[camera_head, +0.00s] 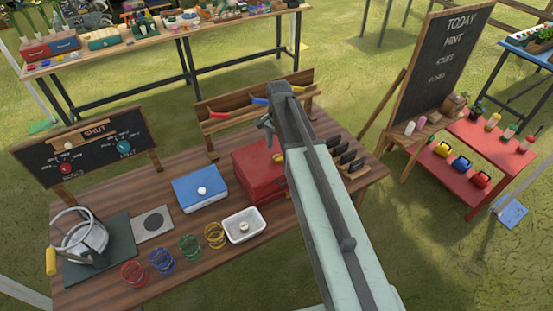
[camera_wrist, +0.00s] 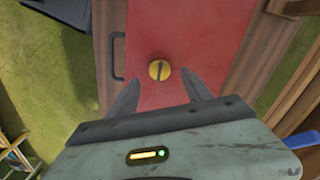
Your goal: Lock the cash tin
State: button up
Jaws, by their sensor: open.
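The cash tin looks to be the red box (camera_head: 254,174) on the wooden table, partly hidden by my arm in the head view. In the wrist view its red lid (camera_wrist: 175,30) fills the middle, with a dark handle (camera_wrist: 118,57) on the left side. A round yellow knob (camera_wrist: 159,70) sits on the lid, with a dark slot running roughly up and down the picture. The knob also shows in the head view (camera_head: 277,158). My gripper (camera_wrist: 163,86) is open and empty above the lid, its two fingers on either side of the knob and apart from it.
A blue box (camera_head: 200,188) with a white knob stands left of the red tin. A white tray (camera_head: 244,226) and several coloured wire coils (camera_head: 189,246) lie in front. A wooden rack (camera_head: 235,118) stands behind, and dark upright pieces (camera_head: 348,155) stand to the right.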

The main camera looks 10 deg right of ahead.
aim_at(278, 157)
notch_tip(278, 157, down, 4)
jog(key=b, duration=0.3)
jog(key=shift+a+f, duration=0.1)
jog(key=shift+f, duration=0.15)
jog(key=shift+r, duration=0.15)
grip_shut()
